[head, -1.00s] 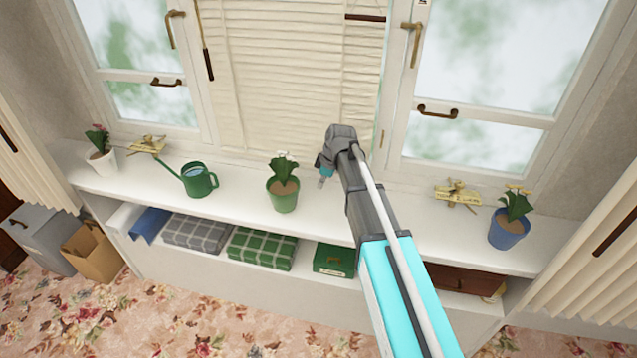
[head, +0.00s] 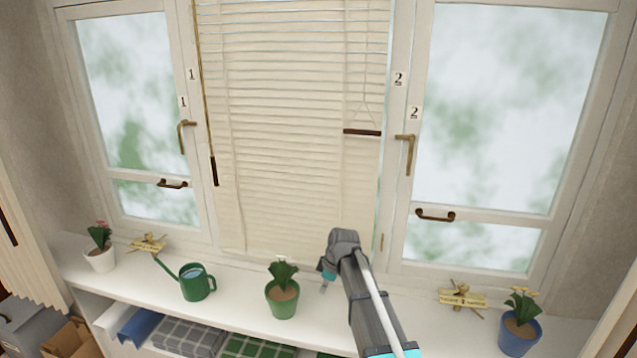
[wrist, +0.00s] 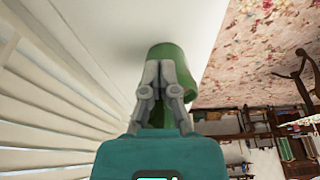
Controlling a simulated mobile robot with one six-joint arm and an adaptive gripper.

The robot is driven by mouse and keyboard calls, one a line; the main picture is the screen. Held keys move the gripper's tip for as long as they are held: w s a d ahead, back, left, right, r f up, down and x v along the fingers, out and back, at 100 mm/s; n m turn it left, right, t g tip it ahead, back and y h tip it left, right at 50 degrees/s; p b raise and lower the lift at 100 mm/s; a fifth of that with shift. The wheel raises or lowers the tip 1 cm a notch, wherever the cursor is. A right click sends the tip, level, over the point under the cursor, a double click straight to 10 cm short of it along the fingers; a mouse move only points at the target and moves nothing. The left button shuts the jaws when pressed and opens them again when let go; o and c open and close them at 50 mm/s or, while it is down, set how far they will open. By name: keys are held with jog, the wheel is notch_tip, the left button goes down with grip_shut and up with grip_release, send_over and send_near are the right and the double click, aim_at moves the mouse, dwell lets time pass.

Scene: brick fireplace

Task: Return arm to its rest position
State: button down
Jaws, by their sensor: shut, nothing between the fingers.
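My gripper (wrist: 160,92) shows in the wrist view with its grey fingers together and nothing between them. A green pot shows just beyond the fingertips in that view (wrist: 172,58); I cannot tell the exact gap. In the head view my arm reaches from the bottom right to the window sill. Its grey wrist (head: 344,245) is bent downward, and the gripper (head: 326,284) hangs near the sill, to the right of the green pot with a white-flowered plant (head: 283,298).
On the sill (head: 235,306) stand a green watering can (head: 196,283), a white pot (head: 101,261) and a blue pot (head: 516,336). Blinds (head: 290,150) hang behind my arm between two windows. Folded cloths (head: 187,337) lie on the shelf below.

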jog(key=s+d+m+h, duration=0.1)
jog(key=s+d+m, duration=0.6)
jog(key=s, duration=0.4)
jog(key=s+d+m+h, duration=0.2)
jog(key=s+d+m, duration=0.6)
jog(key=s, duration=0.3)
jog(key=shift+f+g, duration=0.35)
jog(key=shift+g, duration=0.05)
